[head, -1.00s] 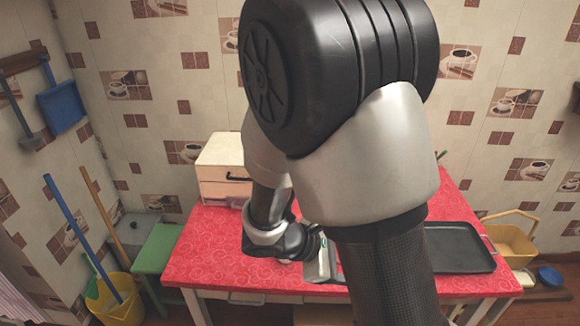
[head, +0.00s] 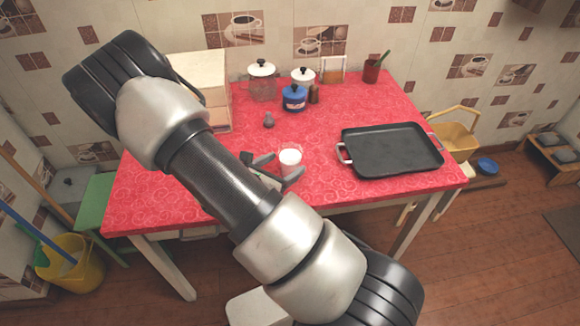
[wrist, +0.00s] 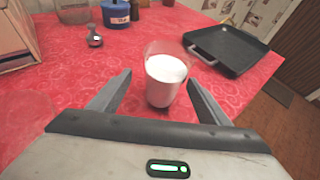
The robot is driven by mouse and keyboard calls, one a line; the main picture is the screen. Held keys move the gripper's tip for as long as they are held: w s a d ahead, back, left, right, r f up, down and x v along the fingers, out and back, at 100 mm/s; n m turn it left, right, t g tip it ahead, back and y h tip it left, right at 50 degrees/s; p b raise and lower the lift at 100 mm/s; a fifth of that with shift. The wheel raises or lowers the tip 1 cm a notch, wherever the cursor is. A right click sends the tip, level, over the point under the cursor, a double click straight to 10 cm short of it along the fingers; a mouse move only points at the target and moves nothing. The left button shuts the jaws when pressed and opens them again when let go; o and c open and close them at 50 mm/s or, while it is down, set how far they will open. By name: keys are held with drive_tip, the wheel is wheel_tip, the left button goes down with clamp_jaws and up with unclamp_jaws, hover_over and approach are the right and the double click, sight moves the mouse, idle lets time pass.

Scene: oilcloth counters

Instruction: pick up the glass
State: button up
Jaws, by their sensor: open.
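The glass (head: 290,163) stands upright on the red table and holds something white. In the wrist view the glass (wrist: 166,78) is clear at the rim and white below it. My gripper (head: 278,170) is open, low over the table. Its two fingers point toward the glass, one to each side. In the wrist view the fingertips of my gripper (wrist: 160,78) flank the glass, with a gap visible on both sides. I cannot tell how deep the glass sits between them.
A black tray (head: 392,150) lies to the right of the glass. A blue pot (head: 294,98), a glass jar (head: 262,88) and a small dark object (head: 269,121) stand behind. A wooden box (head: 215,85) is at the back left. Red cloth (head: 400,95) is bare around the glass.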

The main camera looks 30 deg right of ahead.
drive_tip(key=shift+x, duration=0.95)
drive_tip(key=d+f, duration=0.1)
drive_tip(key=w+d, duration=0.1)
drive_tip(key=d+f+b, duration=0.1)
drive_tip(key=shift+w+d+f, duration=0.3)
drive_tip(key=shift+d+f, duration=0.05)
drive_tip(key=shift+d, duration=0.05)
drive_tip(key=shift+w+d+f, duration=0.1)
drive_tip(key=shift+w+d, duration=0.1)
drive_tip(key=shift+d, duration=0.05)
drive_tip(key=shift+c, duration=0.3)
drive_tip(key=c, duration=1.4)
drive_tip(key=shift+r, duration=0.25)
